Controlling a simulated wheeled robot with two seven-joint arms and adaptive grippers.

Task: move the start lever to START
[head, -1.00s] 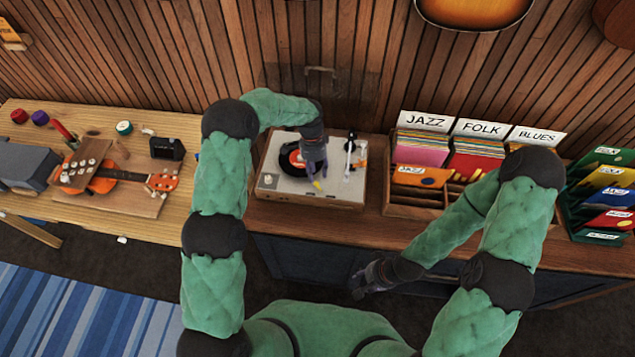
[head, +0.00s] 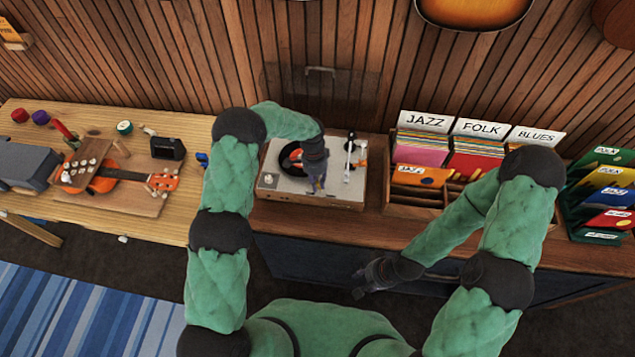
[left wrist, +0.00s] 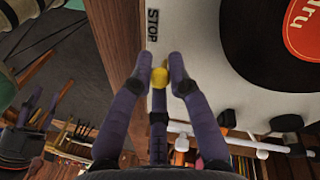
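The turntable (head: 290,186) stands on the counter, a black record with a red label (head: 294,158) on it. My left gripper (head: 318,190) is over its front edge, fingers pointing down, and hides the lever in the head view. In the left wrist view, a small yellow knob (left wrist: 160,77), seemingly the lever's, lies between the fingertips of my left gripper (left wrist: 160,62). Whether they press on it is unclear. The word STOP (left wrist: 152,25) is printed near it; START is not visible. My right gripper (head: 370,277) hangs in front of the counter, away from the turntable; its fingers are unclear.
The tonearm (head: 348,160) is at the turntable's right side. A record crate (head: 412,198) stands close on its right. A workbench (head: 110,216) with a ukulele (head: 105,183) and small tools is on the left. A raised clear lid seems to stand behind the turntable.

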